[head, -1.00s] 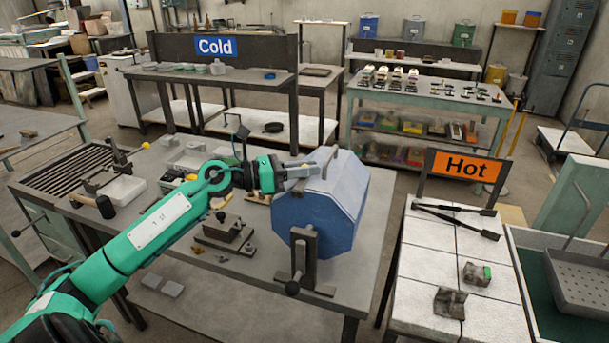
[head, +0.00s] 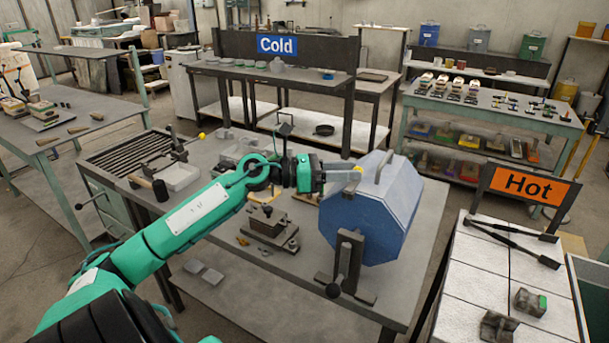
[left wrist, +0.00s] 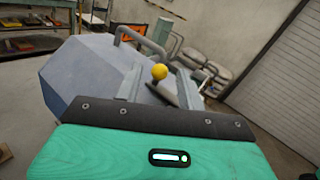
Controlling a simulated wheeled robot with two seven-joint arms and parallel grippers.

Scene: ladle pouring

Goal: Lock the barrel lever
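The blue faceted barrel (head: 372,218) stands on the grey workbench (head: 425,225), with a metal handle (head: 383,166) on top. My left gripper (head: 350,176) is at its upper left side. In the left wrist view the barrel (left wrist: 85,75) fills the left. A yellow ball knob (left wrist: 160,72) on a dark lever (left wrist: 163,93) shows between my two grey fingers (left wrist: 158,88), which are apart. I cannot tell whether they touch the lever. A dark bracket (head: 346,262) with a black ball-ended lever stands at the barrel's front. My right gripper is not in view.
A small dark block fixture (head: 268,228) and a hammer (head: 157,187) sit left of the barrel on the bench. The Hot sign (head: 527,186) stands behind a white-topped table with tongs (head: 515,245) on the right. The bench's front right corner is bare.

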